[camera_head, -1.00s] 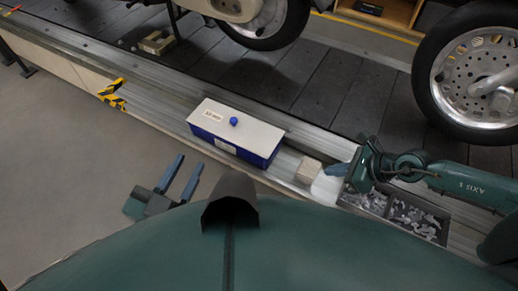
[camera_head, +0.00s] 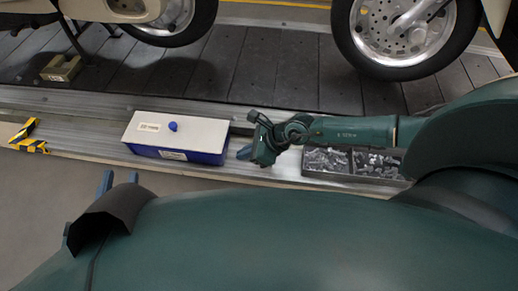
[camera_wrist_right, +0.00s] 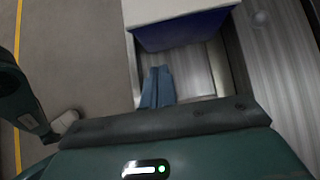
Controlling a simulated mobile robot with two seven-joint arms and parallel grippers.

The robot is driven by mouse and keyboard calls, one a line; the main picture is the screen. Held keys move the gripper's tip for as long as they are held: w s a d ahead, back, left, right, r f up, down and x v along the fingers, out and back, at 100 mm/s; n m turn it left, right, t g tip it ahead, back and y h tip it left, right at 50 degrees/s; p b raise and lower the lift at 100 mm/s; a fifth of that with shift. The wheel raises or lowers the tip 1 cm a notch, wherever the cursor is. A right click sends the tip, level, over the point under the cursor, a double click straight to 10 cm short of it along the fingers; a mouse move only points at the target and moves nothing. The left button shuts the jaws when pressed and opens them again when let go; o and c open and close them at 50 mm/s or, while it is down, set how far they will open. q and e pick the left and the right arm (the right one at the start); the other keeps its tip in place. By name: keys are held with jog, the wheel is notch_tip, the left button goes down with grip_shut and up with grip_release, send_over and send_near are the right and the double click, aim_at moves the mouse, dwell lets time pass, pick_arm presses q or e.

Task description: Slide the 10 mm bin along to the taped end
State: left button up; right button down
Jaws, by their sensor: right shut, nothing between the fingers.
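The bin (camera_head: 177,141) is blue with a pale lid, a blue knob and a small label too small to read surely. It sits upright on the metal slat ledge. Yellow-and-black tape (camera_head: 28,136) marks the ledge to its left, with bare ledge between. My right gripper (camera_head: 243,153) is shut and empty, just right of the bin's right end. In the right wrist view its fingers (camera_wrist_right: 157,87) lie together, pointing at the bin's blue wall (camera_wrist_right: 181,30); contact is not clear. My left gripper (camera_head: 119,178) is open and empty below the bin, partly hidden by my body.
A grey divided tray (camera_head: 309,174) of small metal parts lies on the ledge right of my right gripper. Motorbike wheels (camera_head: 404,33) stand on the dark slats behind. A yellowish box (camera_head: 61,68) lies on the slats at far left. The ledge between bin and tape is clear.

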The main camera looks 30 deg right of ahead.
jog(key=shift+w+a+r, duration=0.15)
jog(key=shift+w+a, duration=0.55)
jog(key=shift+a, duration=0.3)
jog(key=shift+w+a, duration=0.2)
jog(key=shift+a, duration=0.1)
